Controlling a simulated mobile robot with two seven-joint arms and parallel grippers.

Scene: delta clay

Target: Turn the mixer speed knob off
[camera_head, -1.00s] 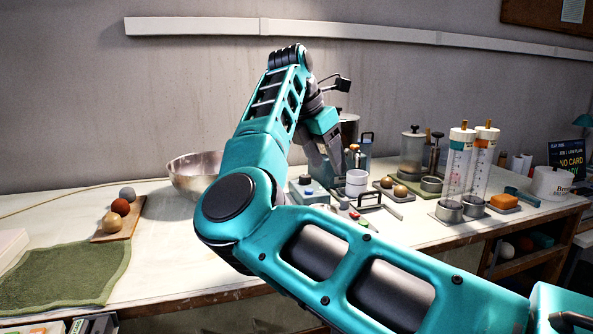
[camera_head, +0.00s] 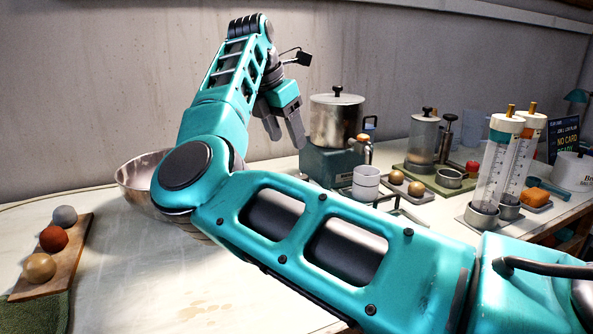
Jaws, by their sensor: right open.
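A lidded steel pot (camera_head: 334,122) stands on a teal base (camera_head: 328,166) on the bench, right of my right gripper; this looks like the mixer. I cannot make out a speed knob on it, and my right arm hides the bench in front of its base. My right gripper (camera_head: 284,132) is open and empty, pointing down, just left of the pot in the picture. I cannot tell its depth gap to the pot. My left gripper is not in view.
A steel bowl (camera_head: 137,178) sits behind my arm. A wooden board (camera_head: 76,246) with three balls lies left.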

